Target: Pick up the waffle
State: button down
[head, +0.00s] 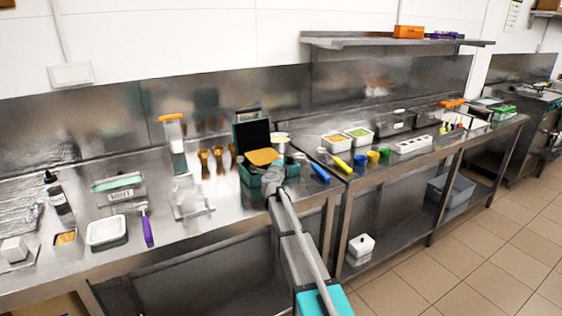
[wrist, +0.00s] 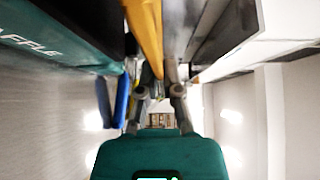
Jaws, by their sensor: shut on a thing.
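The waffle (head: 262,156) is a flat golden-yellow piece at the open teal waffle maker (head: 250,177), in front of its raised dark lid. In the wrist view the waffle (wrist: 146,36) shows edge-on as a yellow strip at the top centre. My gripper (head: 270,171) is at the front of the waffle maker and is shut on the waffle. Its fingers (wrist: 160,84) reach up to the strip in the wrist view. The waffle maker's teal side with lettering (wrist: 45,38) is at the left there. Whether the waffle still touches the plate, I cannot tell.
A blue-handled tool (head: 320,172) lies just right of the waffle maker. Golden-brown utensils (head: 211,160) stand left of it. White food tubs (head: 336,142) and coloured cups (head: 372,156) are further right. A purple-handled tool (head: 147,230) lies near the left counter's front.

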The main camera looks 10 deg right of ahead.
jog(key=s+r+p, duration=0.8)
jog(key=s+r, duration=0.1)
jog(key=s, duration=0.4)
jog(key=shift+s+a+r, duration=0.15)
jog(key=shift+s+r, duration=0.05)
jog(key=shift+s, duration=0.1)
